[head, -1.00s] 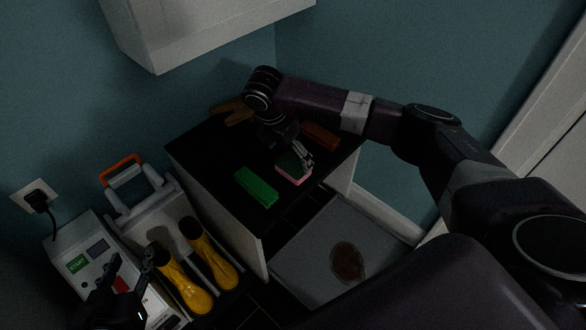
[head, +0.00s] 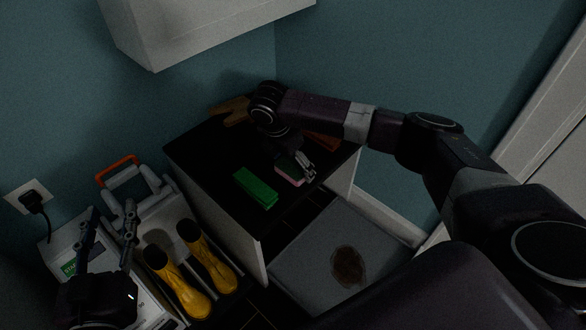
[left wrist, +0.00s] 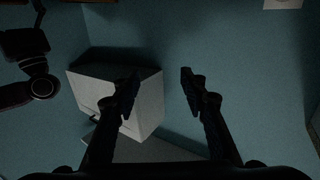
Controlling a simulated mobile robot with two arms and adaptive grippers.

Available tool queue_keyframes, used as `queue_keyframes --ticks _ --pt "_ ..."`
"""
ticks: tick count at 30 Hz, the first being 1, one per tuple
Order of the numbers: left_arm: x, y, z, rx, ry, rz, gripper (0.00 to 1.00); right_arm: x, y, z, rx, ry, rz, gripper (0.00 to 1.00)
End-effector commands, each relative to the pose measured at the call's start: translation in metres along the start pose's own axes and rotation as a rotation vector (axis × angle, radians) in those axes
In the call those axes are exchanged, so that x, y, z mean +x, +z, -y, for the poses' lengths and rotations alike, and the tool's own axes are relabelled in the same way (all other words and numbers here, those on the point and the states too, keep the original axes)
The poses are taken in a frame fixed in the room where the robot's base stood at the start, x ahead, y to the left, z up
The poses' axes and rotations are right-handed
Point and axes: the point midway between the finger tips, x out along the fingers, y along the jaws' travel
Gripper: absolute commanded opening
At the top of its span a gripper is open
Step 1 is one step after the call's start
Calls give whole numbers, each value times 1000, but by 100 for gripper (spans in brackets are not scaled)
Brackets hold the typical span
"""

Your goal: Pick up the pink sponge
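The pink sponge (head: 286,178), with a dark upper face, lies on the black top of the low cabinet (head: 215,160), near its front edge. My right gripper (head: 304,168) reaches down at the sponge's right end, with its fingers very close to it or touching it. The wrist and fingers cover part of the sponge. I cannot tell whether they are closed on it. My left gripper (head: 109,216) is open and empty at the lower left, away from the sponge. Its two spread fingers also show in the left wrist view (left wrist: 158,78).
A green block (head: 256,188) lies left of the sponge. An orange-brown object (head: 324,142) and a brown wooden one (head: 232,112) lie further back. Yellow boots (head: 187,285) stand near my left gripper. A grey tray (head: 310,245) is on the floor; a white wall cabinet (head: 205,35) hangs above.

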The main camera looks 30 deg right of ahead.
Motion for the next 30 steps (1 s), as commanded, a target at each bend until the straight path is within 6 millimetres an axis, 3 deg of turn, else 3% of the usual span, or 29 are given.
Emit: queue_keyframes --ticks 5,22,30 --pt "0 0 0 0 0 0 40 0 0 0 0 0 0 60" --pt "0 4 0 0 0 24 40 -5 1 0 0 0 0 60" --pt "-11 45 7 3 -14 212 40 -26 7 0 0 1 0 60"
